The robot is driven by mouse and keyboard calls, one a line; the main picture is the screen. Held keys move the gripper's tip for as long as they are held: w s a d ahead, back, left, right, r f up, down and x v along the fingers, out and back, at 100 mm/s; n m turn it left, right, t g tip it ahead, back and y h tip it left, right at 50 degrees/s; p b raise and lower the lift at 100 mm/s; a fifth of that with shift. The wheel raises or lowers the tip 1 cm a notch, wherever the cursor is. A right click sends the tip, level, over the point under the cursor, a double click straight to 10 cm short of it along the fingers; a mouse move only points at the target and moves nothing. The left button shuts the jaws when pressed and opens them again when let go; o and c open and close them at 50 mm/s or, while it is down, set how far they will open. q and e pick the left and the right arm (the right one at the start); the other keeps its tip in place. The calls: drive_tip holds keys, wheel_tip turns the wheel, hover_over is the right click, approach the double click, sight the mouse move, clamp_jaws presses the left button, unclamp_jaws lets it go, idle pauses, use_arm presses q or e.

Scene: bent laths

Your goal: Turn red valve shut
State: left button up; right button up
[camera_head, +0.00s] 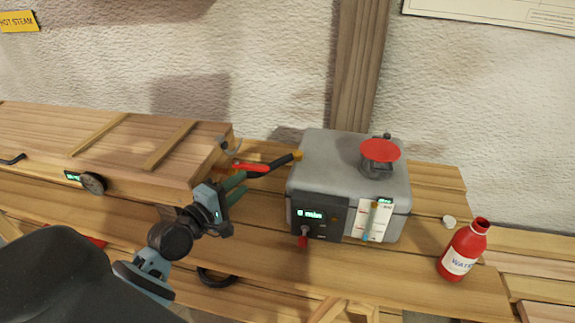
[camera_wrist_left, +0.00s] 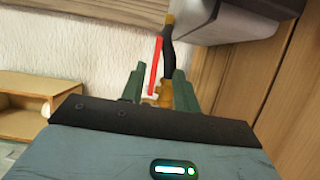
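The red valve lever (camera_head: 250,167) sits between the end of the long wooden box and the grey boiler; it lies roughly along the black hose. In the left wrist view the red lever (camera_wrist_left: 156,66) points away from me beside the hose (camera_wrist_left: 168,58), with a brass-coloured valve body (camera_wrist_left: 164,95) at its near end. My left gripper (camera_head: 238,187) is close to the lever, just in front of it and below. Its two green fingers (camera_wrist_left: 158,88) are apart, with the brass body showing between them; I cannot tell whether they touch it. My right gripper is not in view.
The grey boiler (camera_head: 340,167) with a red round top stands right of the valve. The wooden box (camera_head: 150,160) is at left. A red water bottle (camera_head: 464,249) and a small white cap (camera_head: 449,222) are at right on the bench (camera_head: 300,268).

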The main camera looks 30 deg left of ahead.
sight(255, 170)
use_arm(q)
drive_tip(key=shift+w+a+r, duration=0.15)
drive_tip(key=shift+w+r, duration=0.2)
drive_tip(key=shift+w, duration=0.05)
drive_tip(key=shift+w+d+f, duration=0.1)
drive_tip(key=shift+w+d, duration=0.1)
drive_tip(key=shift+w, duration=0.95)
drive_tip(key=shift+w+d+r, duration=0.1)
drive_tip(key=shift+w+d, duration=0.1)
drive_tip(key=shift+w, duration=0.95)
drive_tip(key=shift+w+d+f, duration=0.1)
drive_tip(key=shift+w+d, duration=0.1)
drive_tip(key=shift+w, duration=0.95)
drive_tip(key=shift+c, duration=0.4)
clamp_jaws()
